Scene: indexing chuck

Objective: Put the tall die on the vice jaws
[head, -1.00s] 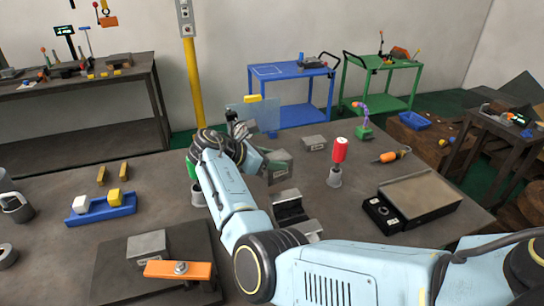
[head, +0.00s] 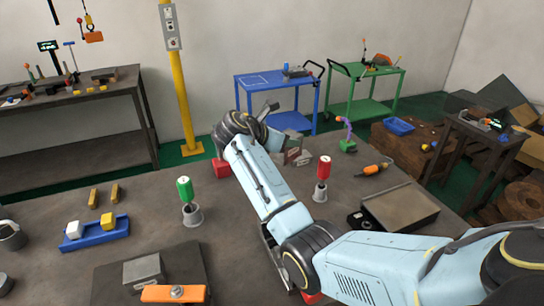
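I cannot single out the tall die for certain. A grey block (head: 144,270) stands on a dark plate at the front. My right arm crosses the middle of the bench and reaches toward its back edge. My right gripper (head: 266,108) is at its far end, small and partly hidden by the wrist; its fingers are unclear. Dark metal parts (head: 268,246) show beside the arm; whether they are vice jaws is unclear. My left gripper is out of view.
A green cylinder (head: 185,189) and a red cylinder (head: 324,167) stand on grey cups. A red block (head: 221,167) is near the back edge; grey boxes (head: 291,154) are behind the arm. A flat box (head: 400,206) is at the right. An orange bar (head: 174,294) lies in front.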

